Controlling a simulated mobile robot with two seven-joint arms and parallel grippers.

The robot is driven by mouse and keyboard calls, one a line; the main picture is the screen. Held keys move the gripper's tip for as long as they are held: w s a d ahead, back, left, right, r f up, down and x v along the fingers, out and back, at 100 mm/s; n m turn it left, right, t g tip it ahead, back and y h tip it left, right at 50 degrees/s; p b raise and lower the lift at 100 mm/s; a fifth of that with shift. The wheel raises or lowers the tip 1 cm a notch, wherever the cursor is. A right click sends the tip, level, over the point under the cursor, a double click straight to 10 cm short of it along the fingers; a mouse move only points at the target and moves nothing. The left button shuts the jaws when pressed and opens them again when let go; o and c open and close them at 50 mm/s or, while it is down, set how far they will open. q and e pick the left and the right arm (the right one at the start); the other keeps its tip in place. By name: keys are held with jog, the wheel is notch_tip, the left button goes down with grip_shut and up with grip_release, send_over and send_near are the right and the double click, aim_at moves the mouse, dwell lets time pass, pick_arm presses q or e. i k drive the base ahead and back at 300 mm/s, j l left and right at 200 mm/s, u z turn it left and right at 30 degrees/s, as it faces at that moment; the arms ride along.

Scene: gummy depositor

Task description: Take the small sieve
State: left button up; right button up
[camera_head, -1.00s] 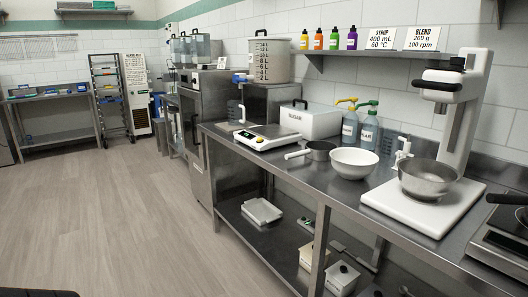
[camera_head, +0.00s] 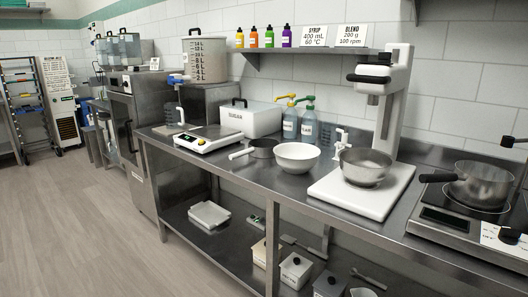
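I cannot pick out the small sieve for certain. A small dark-sided round vessel with a pale handle (camera_head: 262,148) stands on the steel counter (camera_head: 235,178), its handle pointing left; I cannot tell whether it is a pan or a sieve. A thin dark item (camera_head: 416,10) is cut off by the top edge of the view above the shelf, too little to name. Neither of my grippers is in view.
A white bowl (camera_head: 297,157), a scale (camera_head: 207,139), a sugar box (camera_head: 249,119) and a mixer stand with a metal bowl (camera_head: 366,167) occupy the counter. A saucepan (camera_head: 482,185) sits on a hob at right. Boxes fill the lower shelf; the floor (camera_head: 80,230) at left is clear.

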aim_at(254, 151)
jog(key=i+j+z, duration=0.15)
jog(key=z, duration=0.35)
jog(key=i+j+z, duration=0.1)
jog(key=j+z, duration=0.2)
jog(key=z, duration=0.15)
jog(key=i+j+z, duration=0.15)
jog(key=j, duration=0.35)
jog(key=j+z, duration=0.2)
jog(key=j, duration=0.3)
jog(key=i+j+z, duration=0.15)
jog(key=j, duration=0.35)
